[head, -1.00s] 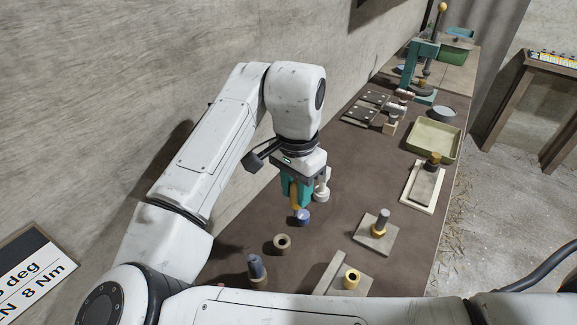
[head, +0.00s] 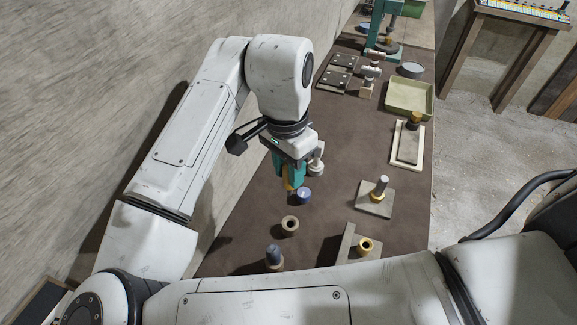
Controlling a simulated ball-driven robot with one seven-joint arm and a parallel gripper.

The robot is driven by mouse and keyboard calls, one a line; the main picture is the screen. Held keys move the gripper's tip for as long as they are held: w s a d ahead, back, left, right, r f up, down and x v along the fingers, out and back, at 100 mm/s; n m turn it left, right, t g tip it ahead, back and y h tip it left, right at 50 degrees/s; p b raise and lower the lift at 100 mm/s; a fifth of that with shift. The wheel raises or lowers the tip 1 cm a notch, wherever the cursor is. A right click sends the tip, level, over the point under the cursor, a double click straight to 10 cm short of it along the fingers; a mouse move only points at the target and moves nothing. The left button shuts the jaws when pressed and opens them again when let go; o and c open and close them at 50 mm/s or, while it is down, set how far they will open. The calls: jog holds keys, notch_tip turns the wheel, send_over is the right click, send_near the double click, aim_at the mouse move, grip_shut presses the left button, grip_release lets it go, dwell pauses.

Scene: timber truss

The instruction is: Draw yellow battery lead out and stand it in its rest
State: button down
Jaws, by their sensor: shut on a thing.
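My gripper (head: 290,185), with teal fingers, points down over the brown bench. It is shut on a slim yellow piece (head: 289,184), probably the yellow battery lead, mostly hidden by the fingers. A round blue piece (head: 303,196) is just right of the fingertips; I cannot tell whether it touches the yellow piece. A yellow-rimmed socket (head: 365,247) sits on a flat plate nearer me. A grey peg with a yellow collar (head: 380,187) stands upright on another plate to the right. An empty tan ring (head: 290,226) stands in front of the gripper. I cannot tell which is the rest.
A dark blue-grey plug (head: 274,257) stands in a tan ring nearer me. A pale cylinder (head: 316,168) is close behind the gripper. A green tray (head: 409,99) and a board with a dark-knobbed block (head: 408,146) line the right edge. The wall is left.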

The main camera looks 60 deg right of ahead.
aim_at(287, 185)
notch_tip(287, 185, down, 12)
jog(key=b, duration=0.8)
jog(key=shift+b, duration=0.35)
jog(key=shift+f, duration=0.15)
dwell(1.3)
jog(key=shift+f+b, duration=0.3)
jog(key=shift+f, duration=0.05)
jog(key=shift+f+b, duration=1.25)
jog(key=shift+f, duration=0.4)
jog(key=c, duration=0.7)
grip_release()
jog(key=shift+c, duration=0.2)
jog(key=r, duration=1)
jog(key=shift+w+r, duration=0.25)
jog(key=shift+r, duration=0.15)
